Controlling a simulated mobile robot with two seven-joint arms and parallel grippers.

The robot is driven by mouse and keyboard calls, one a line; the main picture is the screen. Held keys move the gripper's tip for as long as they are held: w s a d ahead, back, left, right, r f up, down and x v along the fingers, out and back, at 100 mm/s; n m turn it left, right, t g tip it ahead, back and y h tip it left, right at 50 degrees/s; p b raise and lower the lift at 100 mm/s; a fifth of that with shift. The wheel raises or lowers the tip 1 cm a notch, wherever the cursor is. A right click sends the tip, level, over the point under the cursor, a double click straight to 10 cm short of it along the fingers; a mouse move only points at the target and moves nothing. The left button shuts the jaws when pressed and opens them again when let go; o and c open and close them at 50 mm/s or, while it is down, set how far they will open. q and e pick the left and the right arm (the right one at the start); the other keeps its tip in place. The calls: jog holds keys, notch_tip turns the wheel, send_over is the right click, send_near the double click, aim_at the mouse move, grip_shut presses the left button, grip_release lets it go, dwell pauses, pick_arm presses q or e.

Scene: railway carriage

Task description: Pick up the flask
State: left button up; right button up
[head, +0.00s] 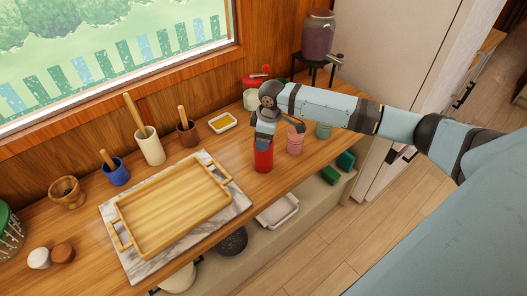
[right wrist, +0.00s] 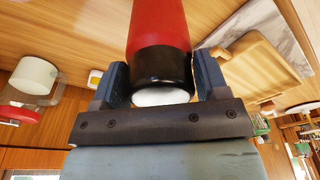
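The flask (head: 263,158) is red and stands upright on the wooden counter, right of the tray. My right gripper (head: 264,140) is over its top and hides the upper part in the head view. In the right wrist view the flask (right wrist: 160,25) shows its red body, black collar and pale cap. My right gripper's fingers (right wrist: 162,82) stand spread on both sides of the collar. They are very close to it; firm contact does not show. My left gripper is not in view.
A wooden tray (head: 122,229) lies on a marble board (head: 137,267) at left. A pink cup (head: 295,143) and a green cup (head: 323,130) stand right of the flask. A drink dispenser (head: 318,36) stands behind. The counter's front edge is close to the flask.

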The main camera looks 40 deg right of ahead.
jog(key=c, duration=0.9)
jog(key=shift+c, duration=0.3)
jog(key=shift+r, duration=0.15)
grip_shut()
